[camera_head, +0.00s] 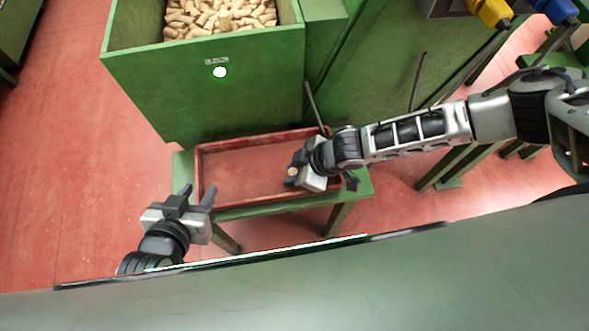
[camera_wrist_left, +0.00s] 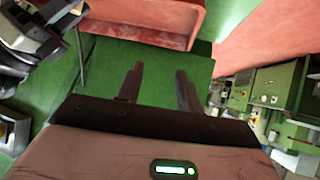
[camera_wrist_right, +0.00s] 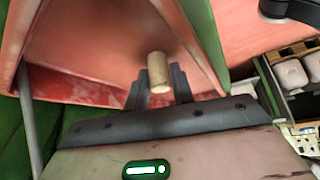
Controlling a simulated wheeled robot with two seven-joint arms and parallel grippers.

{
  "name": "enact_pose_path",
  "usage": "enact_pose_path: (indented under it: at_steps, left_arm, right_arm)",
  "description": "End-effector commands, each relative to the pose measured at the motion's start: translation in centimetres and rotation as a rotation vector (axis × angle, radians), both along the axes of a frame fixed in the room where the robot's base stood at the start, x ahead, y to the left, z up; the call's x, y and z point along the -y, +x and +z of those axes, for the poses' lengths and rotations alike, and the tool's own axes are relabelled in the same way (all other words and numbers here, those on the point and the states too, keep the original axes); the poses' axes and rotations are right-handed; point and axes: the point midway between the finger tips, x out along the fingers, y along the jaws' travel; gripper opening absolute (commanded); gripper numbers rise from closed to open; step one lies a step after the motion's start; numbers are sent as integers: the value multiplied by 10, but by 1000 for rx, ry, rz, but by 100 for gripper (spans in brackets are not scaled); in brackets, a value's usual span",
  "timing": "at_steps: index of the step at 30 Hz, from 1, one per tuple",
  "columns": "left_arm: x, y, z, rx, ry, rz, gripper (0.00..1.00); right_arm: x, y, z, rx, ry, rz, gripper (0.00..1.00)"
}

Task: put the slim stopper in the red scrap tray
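The slim cork stopper (camera_wrist_right: 158,70) is pale tan and is held between the fingers of my right gripper (camera_wrist_right: 158,88). In the head view, the stopper's small end (camera_head: 292,171) shows beside the right gripper (camera_head: 295,174), which is over the right part of the red scrap tray (camera_head: 240,170). The tray's visible floor is bare; the arm hides its right end. The tray also shows in the right wrist view (camera_wrist_right: 85,50) and the left wrist view (camera_wrist_left: 150,20). My left gripper (camera_head: 196,191) is open and empty, in front of the tray's left end; its fingers also stand apart in its wrist view (camera_wrist_left: 158,78).
The tray stands on a low green stand (camera_head: 355,185). Behind it is a large green bin (camera_head: 210,90) filled with many corks (camera_head: 220,18). Thin dark rods rise close to the tray's right end. Red floor lies open at the left.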

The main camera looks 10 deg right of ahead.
Motion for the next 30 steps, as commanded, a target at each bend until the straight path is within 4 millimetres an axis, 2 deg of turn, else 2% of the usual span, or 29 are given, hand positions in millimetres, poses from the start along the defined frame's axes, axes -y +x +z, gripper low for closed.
enact_pose_path:
  at_steps: [9, 14, 24, 30]
  left_arm:
    - [1, -1, 1, -1, -5, 3, 36]
    - [0, -1, 5, -1, -1, 3, 36]
    - [-3, -5, 8, -17, 21, -3, 36]
    - [-4, -5, 6, -23, 29, -4, 36]
  right_arm:
    - [0, 0, 1, 0, 0, 0, 42]
    - [5, -1, 11, 0, -1, -1, 42]
    - [40, -15, 70, 1, -1, -3, 42]
    - [55, -22, 96, 2, -1, -1, 42]
